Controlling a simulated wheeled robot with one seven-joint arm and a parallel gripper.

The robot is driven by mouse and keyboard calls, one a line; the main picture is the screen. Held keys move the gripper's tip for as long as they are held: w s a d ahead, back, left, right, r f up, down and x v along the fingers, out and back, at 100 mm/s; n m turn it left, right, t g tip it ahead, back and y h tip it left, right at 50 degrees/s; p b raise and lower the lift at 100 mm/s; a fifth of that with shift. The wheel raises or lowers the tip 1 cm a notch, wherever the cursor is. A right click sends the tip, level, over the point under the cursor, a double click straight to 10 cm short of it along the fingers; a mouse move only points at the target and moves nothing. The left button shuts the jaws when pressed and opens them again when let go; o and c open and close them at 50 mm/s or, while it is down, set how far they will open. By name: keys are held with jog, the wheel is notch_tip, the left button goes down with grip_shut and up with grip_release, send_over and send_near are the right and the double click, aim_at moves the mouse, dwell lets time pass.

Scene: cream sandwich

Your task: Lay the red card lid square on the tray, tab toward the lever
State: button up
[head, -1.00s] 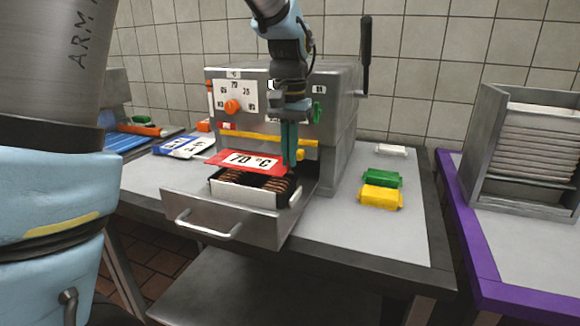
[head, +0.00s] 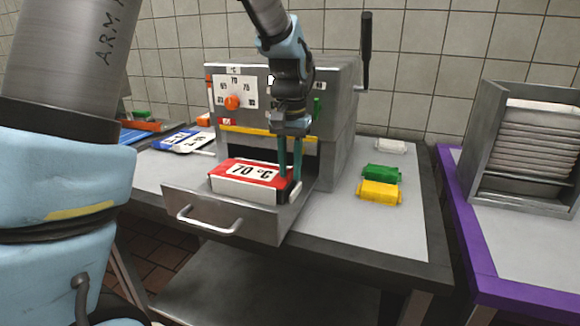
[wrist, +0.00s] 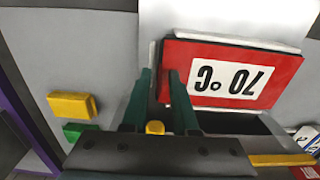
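The red card lid (head: 268,175) marked "70 °C" lies flat on top of the white tray (head: 245,192), which sits in the pulled-out drawer. Its edges look about in line with the tray. In the wrist view the lid (wrist: 235,75) shows its label upside down, with a short red tab by my fingers. My gripper (head: 290,178) points down at the lid's right end, its green fingers spread apart around the tab; contact is unclear. The black-handled lever (head: 366,50) stands upright at the machine's right side, the same side as the tab.
The metal machine (head: 335,130) stands behind the drawer (head: 255,220). Green (head: 382,172), yellow (head: 379,192) and white (head: 391,147) blocks lie to the right. A blue-and-white card (head: 182,141) lies left. A rack of plates (head: 530,145) stands far right.

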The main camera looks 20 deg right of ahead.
jog(key=shift+o, duration=0.2)
notch_tip(320, 180, up, 12)
jog(key=shift+r+b, duration=0.2)
jog(key=shift+b, duration=0.2)
dwell(0.5)
